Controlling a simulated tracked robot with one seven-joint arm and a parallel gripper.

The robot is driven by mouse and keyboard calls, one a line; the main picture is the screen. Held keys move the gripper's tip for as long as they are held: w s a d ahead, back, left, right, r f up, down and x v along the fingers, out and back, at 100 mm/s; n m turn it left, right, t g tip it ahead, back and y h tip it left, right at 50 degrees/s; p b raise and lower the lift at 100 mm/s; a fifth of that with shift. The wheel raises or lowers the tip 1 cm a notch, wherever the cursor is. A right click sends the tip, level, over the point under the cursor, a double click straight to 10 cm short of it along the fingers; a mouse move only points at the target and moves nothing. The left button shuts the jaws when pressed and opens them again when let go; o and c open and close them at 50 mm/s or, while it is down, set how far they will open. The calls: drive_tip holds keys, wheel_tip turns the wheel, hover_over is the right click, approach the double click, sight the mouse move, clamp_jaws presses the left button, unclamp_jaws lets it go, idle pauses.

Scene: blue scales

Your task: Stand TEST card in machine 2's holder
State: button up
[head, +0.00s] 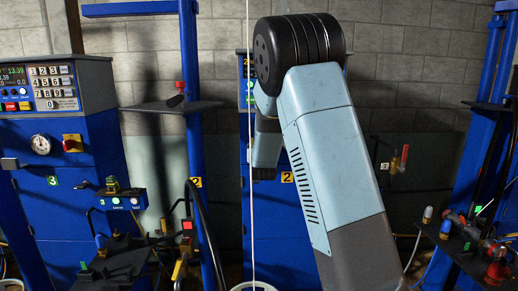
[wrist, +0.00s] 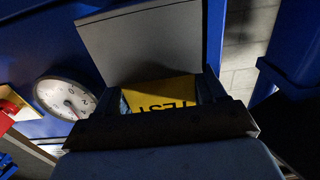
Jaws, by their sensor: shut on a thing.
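The yellow TEST card (wrist: 165,92) is between the dark fingers of my gripper (wrist: 168,98) in the wrist view. Its lettering is partly covered by the gripper. A plain grey plate (wrist: 150,42) rises just beyond the card; I cannot tell whether it is part of the holder or whether the card touches it. In the head view, machine 2 (head: 247,205), blue, is mostly hidden behind my arm. My gripper, the card and machine 2's holder cannot be made out there.
A white dial gauge (wrist: 65,97) and a red and yellow switch (wrist: 12,108) are left of my gripper. Machine 3 (head: 60,150) stands at the left, with a blue post (head: 190,90) beside it. A bench with valves (head: 470,230) is at the right.

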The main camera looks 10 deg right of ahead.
drive_tip(key=o, duration=1.1)
drive_tip(key=shift+s+a, duration=0.1)
drive_tip(key=s, duration=0.4)
drive_tip(key=s+a, duration=0.1)
drive_tip(key=s, duration=0.4)
drive_tip(key=s+a, duration=0.1)
drive_tip(key=s, duration=0.3)
drive_tip(key=shift+s+a+f, duration=0.15)
drive_tip(key=shift+s+a, duration=0.05)
drive_tip(key=shift+a, duration=0.05)
drive_tip(key=s+r+g+y, duration=0.1)
drive_tip(key=s+g, duration=0.3)
drive_tip(key=s, duration=0.8)
drive_tip(key=s+d+r+n+g+y, duration=0.1)
drive_tip(key=s+g, duration=0.3)
drive_tip(key=s, duration=0.8)
drive_tip(key=s+d+r+n+g+y, duration=0.1)
drive_tip(key=s+r+g, duration=0.2)
drive_tip(key=s, duration=1)
drive_tip(key=shift+g, duration=0.5)
